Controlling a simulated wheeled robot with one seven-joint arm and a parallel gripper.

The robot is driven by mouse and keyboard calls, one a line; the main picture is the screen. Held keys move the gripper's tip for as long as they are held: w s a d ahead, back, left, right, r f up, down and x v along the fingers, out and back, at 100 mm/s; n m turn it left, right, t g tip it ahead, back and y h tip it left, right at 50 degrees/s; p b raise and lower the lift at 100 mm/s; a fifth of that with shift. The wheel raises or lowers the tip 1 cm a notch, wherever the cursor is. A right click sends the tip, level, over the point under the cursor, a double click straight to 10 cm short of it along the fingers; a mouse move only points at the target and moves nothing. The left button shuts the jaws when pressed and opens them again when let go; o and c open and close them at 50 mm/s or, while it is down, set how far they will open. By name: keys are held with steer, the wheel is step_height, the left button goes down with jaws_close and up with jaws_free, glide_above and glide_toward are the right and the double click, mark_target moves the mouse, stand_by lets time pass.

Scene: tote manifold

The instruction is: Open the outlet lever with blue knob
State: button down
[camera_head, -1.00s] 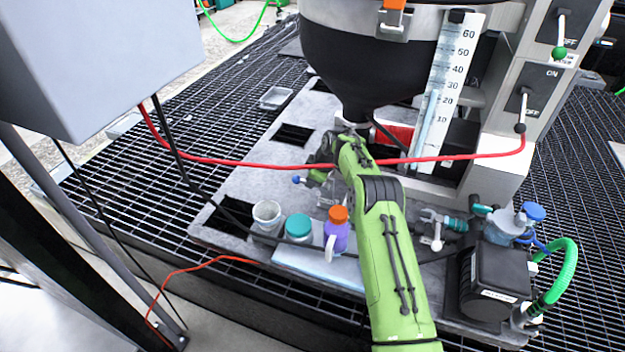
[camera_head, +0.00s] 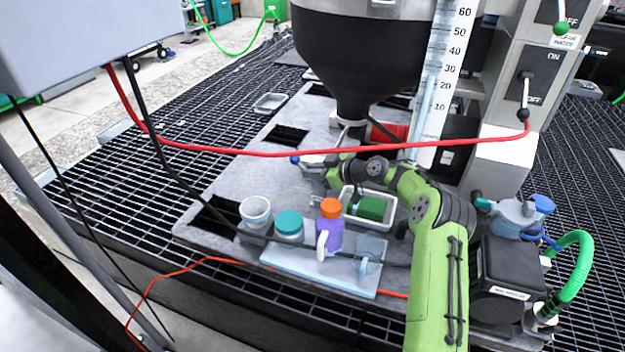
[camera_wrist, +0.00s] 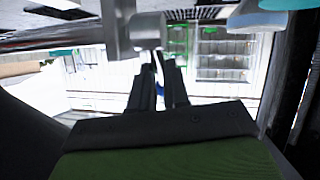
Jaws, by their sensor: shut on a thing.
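The blue knob (camera_head: 294,160) shows in the head view, left of the hopper's narrow outlet neck (camera_head: 352,106). A thin lever seems to run right from the knob, partly hidden by my gripper. My gripper (camera_head: 325,168) is beside the knob, below the outlet; its fingertips are small there. In the wrist view my gripper (camera_wrist: 158,62) has its two dark fingers close together just below a grey metal cylinder (camera_wrist: 148,30). It is shut on what looks like the lever; the exact contact is hard to see. A bit of blue shows between the fingers.
A red cable (camera_head: 300,153) crosses above my arm. A black box (camera_head: 508,275) is at right.

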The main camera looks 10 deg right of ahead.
steer(key=shift+s+d+m+t+y, duration=0.35)
steer(key=shift+d+t+y, duration=0.2)
steer(key=shift+t+y, duration=0.45)
steer(key=shift+s+d+f+t+y, duration=0.1)
steer(key=shift+s+d+t+y, duration=0.15)
steer(key=shift+t+y, duration=0.35)
steer(key=shift+s+d+f+t+y, duration=0.15)
steer(key=shift+d+t+y, duration=0.2)
steer(key=shift+y, duration=0.35)
steer(key=shift+r+m, duration=0.1)
steer(key=shift+m, duration=0.15)
steer(key=c, duration=1.1)
jaws_free()
steer(key=shift+r, duration=0.15)
step_height(320, 180, up, 10)
steer(key=p, duration=0.3)
steer(key=shift+a, duration=0.1)
